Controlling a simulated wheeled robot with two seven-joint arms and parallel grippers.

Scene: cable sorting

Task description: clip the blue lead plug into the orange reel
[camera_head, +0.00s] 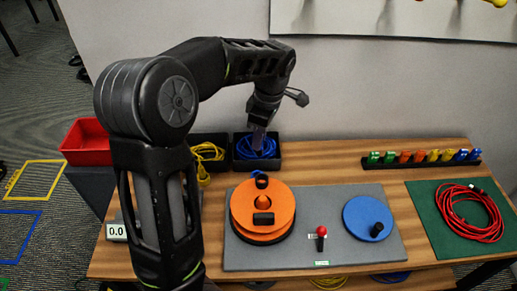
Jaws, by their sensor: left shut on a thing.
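The orange reel (280,202) stands on a grey mat, with a black block on its face and a dark clip-like part (262,181) at its far rim. A small bit of blue shows just behind that part; I cannot tell if it is the plug. The blue lead (243,152) lies coiled in a black bin behind the reel. My left gripper (257,149) points down into this bin, shut on the blue lead. Its fingertips are partly lost among the coils, and the plug is not clear to see. My right gripper is not in view.
A bin with a yellow cable (207,151) stands left of the blue lead's bin. A blue disc (366,217) and a red-knobbed lever (321,232) are on the grey mat (300,258). A red cable (468,212) lies on a green mat. Coloured clips (418,157) line the back right.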

